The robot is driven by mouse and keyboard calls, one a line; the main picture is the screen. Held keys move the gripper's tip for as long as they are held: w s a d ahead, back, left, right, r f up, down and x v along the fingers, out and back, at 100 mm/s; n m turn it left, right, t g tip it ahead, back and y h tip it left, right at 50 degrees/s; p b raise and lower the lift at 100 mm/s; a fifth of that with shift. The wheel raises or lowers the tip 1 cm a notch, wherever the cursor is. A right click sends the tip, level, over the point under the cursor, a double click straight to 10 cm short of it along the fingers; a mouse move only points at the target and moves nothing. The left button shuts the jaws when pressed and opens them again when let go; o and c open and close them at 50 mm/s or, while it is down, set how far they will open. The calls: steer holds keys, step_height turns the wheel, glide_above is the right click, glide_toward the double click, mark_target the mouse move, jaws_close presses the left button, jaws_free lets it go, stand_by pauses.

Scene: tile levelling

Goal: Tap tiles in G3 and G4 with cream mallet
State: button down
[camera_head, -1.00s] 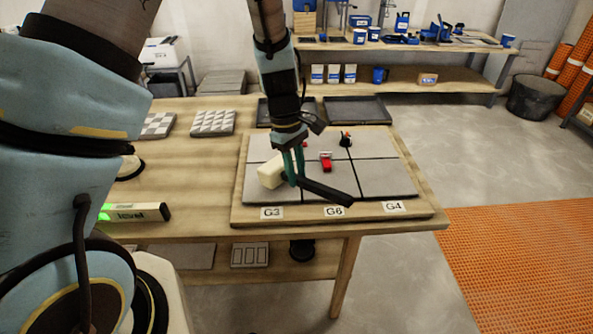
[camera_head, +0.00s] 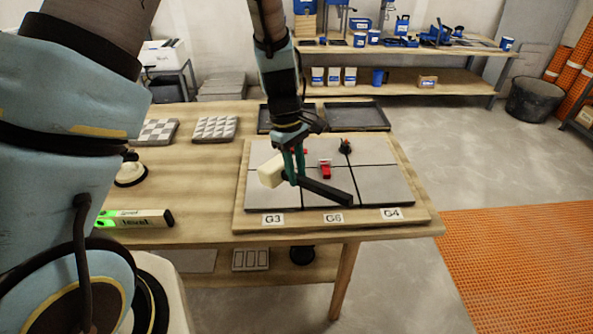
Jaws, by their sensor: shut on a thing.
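The cream mallet has a pale block head (camera_head: 271,171) and a black handle (camera_head: 324,190). My gripper (camera_head: 292,178) is shut on the handle near the head. The head is over the tile at label G3 (camera_head: 272,219); whether it touches the tile I cannot tell. The handle slants down to the right across the front tiles. The tile at label G4 (camera_head: 390,213) is the front right one (camera_head: 388,184), with nothing on it. The label G6 (camera_head: 333,217) marks the front middle tile.
A red clip (camera_head: 325,170) and a black-and-red knob-like piece (camera_head: 345,147) are on the tile joints. A green-ended level (camera_head: 135,218) lies at the left on the wooden table (camera_head: 205,195). Dark trays (camera_head: 357,116) stand behind the board, and patterned tile samples (camera_head: 215,129) at back left.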

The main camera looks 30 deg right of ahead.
step_height(320, 180, down, 4)
steer(key=b, duration=0.2)
steer(key=shift+f+b, duration=0.25)
steer(key=shift+b, duration=0.05)
step_height(320, 180, up, 5)
steer(key=p, duration=0.5)
steer(key=shift+r, duration=0.2)
steer(key=shift+f, duration=0.1)
